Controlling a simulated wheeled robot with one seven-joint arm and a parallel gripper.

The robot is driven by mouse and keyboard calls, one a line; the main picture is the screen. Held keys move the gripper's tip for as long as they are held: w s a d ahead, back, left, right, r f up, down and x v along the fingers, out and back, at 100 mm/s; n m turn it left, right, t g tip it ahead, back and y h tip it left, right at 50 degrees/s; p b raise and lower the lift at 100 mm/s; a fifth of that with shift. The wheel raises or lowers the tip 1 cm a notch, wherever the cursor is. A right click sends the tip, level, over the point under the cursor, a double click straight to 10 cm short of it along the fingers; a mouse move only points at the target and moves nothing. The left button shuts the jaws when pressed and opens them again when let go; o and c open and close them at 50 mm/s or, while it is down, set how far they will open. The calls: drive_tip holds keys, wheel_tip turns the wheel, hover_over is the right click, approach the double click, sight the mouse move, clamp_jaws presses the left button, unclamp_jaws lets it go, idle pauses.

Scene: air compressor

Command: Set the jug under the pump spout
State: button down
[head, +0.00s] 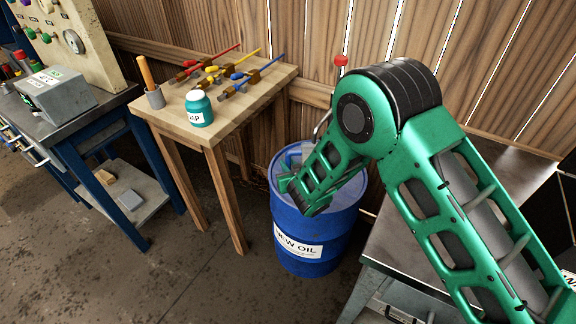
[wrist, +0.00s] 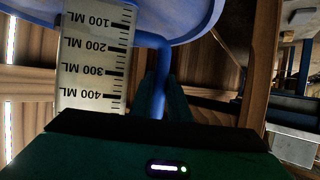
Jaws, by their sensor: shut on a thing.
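The jug (wrist: 92,65) is clear with black ML marks and a blue handle (wrist: 156,80). The wrist picture is upside down, so the jug looks upright. My gripper (wrist: 168,108) is shut on the jug at its handle side. In the head view my gripper (head: 292,184) is over the top of the blue drum (head: 318,230), and the jug is mostly hidden behind it. The drum's top (wrist: 190,12) lies just below the jug; I cannot tell whether they touch. The red-topped pump (head: 341,61) rises behind my arm; its spout is mostly hidden.
A wooden table (head: 225,115) with clamps and a teal bottle (head: 198,108) stands left of the drum. A blue-legged workbench (head: 75,130) is farther left. A metal cabinet (head: 400,255) stands close on the right. A plank wall is behind. Floor in front is clear.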

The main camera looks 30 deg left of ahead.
drive_tip(key=shift+s, duration=0.15)
drive_tip(key=shift+f, duration=0.65)
idle(0.5)
drive_tip(key=c, duration=1.6)
unclamp_jaws()
drive_tip(key=shift+d, duration=0.1)
drive_tip(key=v, duration=1)
drive_tip(key=shift+s+d+r, duration=0.1)
drive_tip(key=shift+s+d, duration=0.05)
drive_tip(key=shift+s, duration=0.1)
